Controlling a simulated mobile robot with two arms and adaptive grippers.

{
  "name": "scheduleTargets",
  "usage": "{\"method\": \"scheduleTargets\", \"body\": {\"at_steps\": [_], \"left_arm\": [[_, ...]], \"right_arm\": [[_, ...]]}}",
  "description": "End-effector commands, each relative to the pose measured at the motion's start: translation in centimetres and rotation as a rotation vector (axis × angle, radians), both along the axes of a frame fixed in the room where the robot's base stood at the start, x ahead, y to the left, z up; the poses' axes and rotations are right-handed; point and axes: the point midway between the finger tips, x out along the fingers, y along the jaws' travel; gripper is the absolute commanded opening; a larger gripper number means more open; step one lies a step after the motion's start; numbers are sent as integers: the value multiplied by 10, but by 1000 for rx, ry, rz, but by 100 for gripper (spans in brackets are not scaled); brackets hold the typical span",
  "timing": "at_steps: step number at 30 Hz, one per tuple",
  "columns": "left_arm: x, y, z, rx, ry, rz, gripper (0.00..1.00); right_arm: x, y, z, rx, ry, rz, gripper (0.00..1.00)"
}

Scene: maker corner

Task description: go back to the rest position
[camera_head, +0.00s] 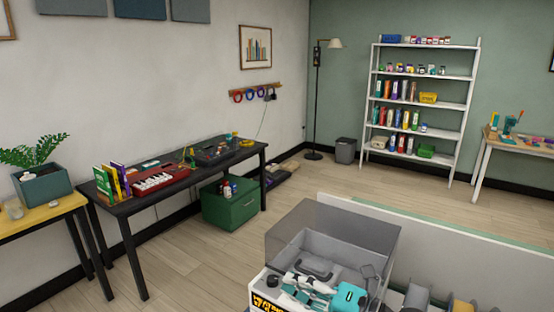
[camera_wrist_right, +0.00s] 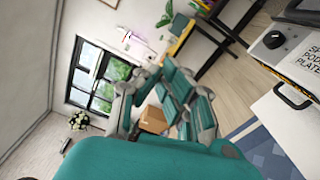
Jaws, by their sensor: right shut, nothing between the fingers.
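My right gripper (camera_head: 300,288) shows at the bottom of the head view, with teal and pale grey parts. It is in front of a grey machine (camera_head: 322,222) with a see-through cover, and hides part of it. I cannot tell from this view whether they touch. In the right wrist view, the teal fingers of the right gripper (camera_wrist_right: 160,76) are shut and empty, with the room behind them. My left gripper is not in view.
A white-edged partition (camera_head: 450,235) and spools (camera_head: 416,296) are at the lower right. Open floor lies between.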

Motion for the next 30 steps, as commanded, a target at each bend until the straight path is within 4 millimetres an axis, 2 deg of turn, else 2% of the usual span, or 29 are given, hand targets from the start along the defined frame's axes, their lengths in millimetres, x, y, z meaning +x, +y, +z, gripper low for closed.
{"method": "scheduleTargets", "body": {"at_steps": [1, 2, 3, 5, 7, 8, 9, 11, 12, 14, 15, 18, 21, 25, 30], "left_arm": [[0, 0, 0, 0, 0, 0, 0], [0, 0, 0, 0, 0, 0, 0], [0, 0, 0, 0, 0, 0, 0], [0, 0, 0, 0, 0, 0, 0], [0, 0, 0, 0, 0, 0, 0], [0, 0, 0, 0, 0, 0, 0], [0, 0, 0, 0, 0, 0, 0], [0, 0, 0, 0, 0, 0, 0], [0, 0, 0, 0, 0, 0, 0], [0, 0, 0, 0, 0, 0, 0], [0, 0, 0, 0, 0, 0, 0], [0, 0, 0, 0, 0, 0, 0], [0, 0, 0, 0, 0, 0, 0], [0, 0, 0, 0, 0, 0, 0], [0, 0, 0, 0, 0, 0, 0]], "right_arm": [[-9, -1, 22, 191, 7, -37, 0], [-10, -7, 34, 300, 14, -71, 0], [-11, -19, 48, 440, 30, -129, 0], [-9, -46, 58, 635, 73, -243, 0], [-6, -85, 54, 834, 151, -408, 0], [-5, -102, 46, 909, 195, -487, 0], [-6, -125, 30, 997, 263, -599, 0], [-12, -156, -3, 1102, 385, -776, 0], [-19, -172, -28, 1150, 473, -888, 0], [-36, -190, -67, 1194, 610, -1046, 0], [-49, -198, -93, 1209, 707, -1145, 0], [-90, -205, -149, 1200, 939, -1347, 0], [-129, -202, -188, 1155, 1133, -1482, 0], [-174, -192, -219, 1080, 1339, -1594, 0], [-228, -176, -243, 969, 1574, -1684, 0]]}}
